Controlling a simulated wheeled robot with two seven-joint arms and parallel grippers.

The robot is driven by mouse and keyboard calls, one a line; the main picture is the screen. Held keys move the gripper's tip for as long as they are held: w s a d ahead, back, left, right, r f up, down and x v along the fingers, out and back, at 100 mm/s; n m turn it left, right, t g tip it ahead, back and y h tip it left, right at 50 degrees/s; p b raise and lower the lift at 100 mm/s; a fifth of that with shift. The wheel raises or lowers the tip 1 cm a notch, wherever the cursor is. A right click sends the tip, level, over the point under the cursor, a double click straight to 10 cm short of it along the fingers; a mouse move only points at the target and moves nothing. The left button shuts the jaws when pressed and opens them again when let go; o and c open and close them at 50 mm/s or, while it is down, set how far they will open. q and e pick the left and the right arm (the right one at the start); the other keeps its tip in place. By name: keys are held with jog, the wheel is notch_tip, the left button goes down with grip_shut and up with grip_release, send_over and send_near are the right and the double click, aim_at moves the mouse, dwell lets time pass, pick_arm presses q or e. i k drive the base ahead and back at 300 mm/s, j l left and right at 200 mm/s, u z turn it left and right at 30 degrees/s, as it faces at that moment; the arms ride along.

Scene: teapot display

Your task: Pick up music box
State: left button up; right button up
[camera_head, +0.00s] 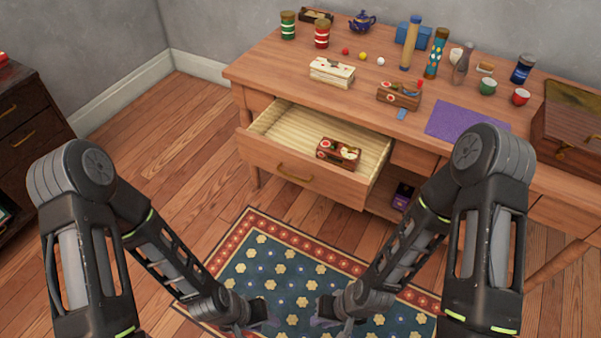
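A small brown box with red and white round decorations (338,153) lies in the open desk drawer (265,155), near its front right. A similar brown box (399,95) stands on the desk top, and a cream box (332,72) stands left of it. I cannot tell for sure which of these is the music box. My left gripper (266,318) and my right gripper (326,314) are low over the rug, in front of and below the drawer, apart from all boxes. Their fingers are small and dark, so their opening is unclear.
The wooden desk (290,85) holds jars, colored balls, a blue teapot (362,21), bottles, cups, a purple mat (467,121) and a large wooden chest (568,125) at right. The drawer juts out toward me. A patterned rug (262,262) covers the floor; a dark cabinet (28,120) stands left.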

aim_at(340, 158)
jog(key=i+l+z, duration=0.1)
jog(key=l, duration=0.25)
jog(key=i+l, duration=0.1)
jog(key=l, duration=0.25)
jog(key=i+l+z, duration=0.15)
jog(key=l, duration=0.2)
jog(key=i+l+z, duration=0.1)
jog(key=l, duration=0.25)
jog(key=i+l+z, duration=0.1)
jog(key=l, duration=0.2)
jog(key=i, duration=0.05)
